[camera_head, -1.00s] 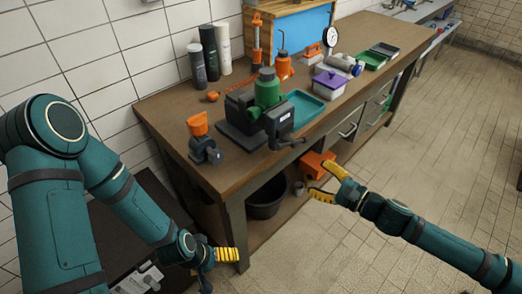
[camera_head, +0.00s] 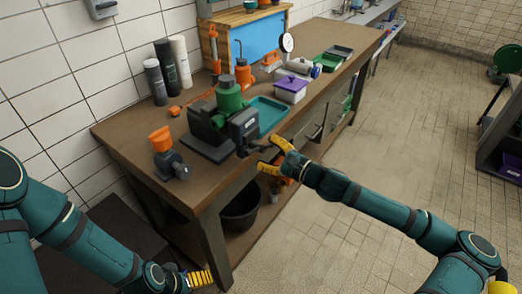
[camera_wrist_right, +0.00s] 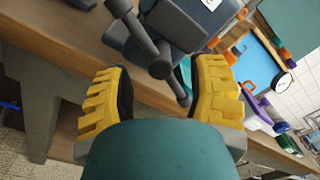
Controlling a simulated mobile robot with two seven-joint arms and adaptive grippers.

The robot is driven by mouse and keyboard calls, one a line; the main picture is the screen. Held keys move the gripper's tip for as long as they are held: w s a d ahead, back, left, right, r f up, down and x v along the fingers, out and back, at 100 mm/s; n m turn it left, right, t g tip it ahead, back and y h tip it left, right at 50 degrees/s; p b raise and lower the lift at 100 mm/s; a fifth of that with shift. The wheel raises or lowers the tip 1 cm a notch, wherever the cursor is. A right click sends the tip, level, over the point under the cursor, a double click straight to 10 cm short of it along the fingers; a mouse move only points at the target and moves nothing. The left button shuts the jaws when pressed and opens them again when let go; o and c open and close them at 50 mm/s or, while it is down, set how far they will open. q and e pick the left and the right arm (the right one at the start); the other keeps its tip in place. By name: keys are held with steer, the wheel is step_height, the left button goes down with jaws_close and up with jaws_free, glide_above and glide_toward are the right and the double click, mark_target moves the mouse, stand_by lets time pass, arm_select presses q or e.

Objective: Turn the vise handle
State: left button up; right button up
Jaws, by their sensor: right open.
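The dark grey vise (camera_head: 208,130) stands on the front edge of the wooden workbench, with a green round-topped part (camera_head: 230,97) at its jaws. The vise handle (camera_head: 247,151) sticks out past the bench edge, partly hidden by my gripper. In the right wrist view the handle (camera_wrist_right: 138,32) is a dark grey bar slanting through a round hub. My right gripper (camera_head: 268,156) is open at the handle. Its yellow fingers lie on either side of the bar's lower part in the wrist view; contact is not clear. My left gripper (camera_head: 200,279) is low at the bottom, far from the vise.
A black tub (camera_head: 241,208) sits below.

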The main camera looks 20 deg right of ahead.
mark_target(257, 146)
steer(key=shift+x, duration=1.35)
jaws_close()
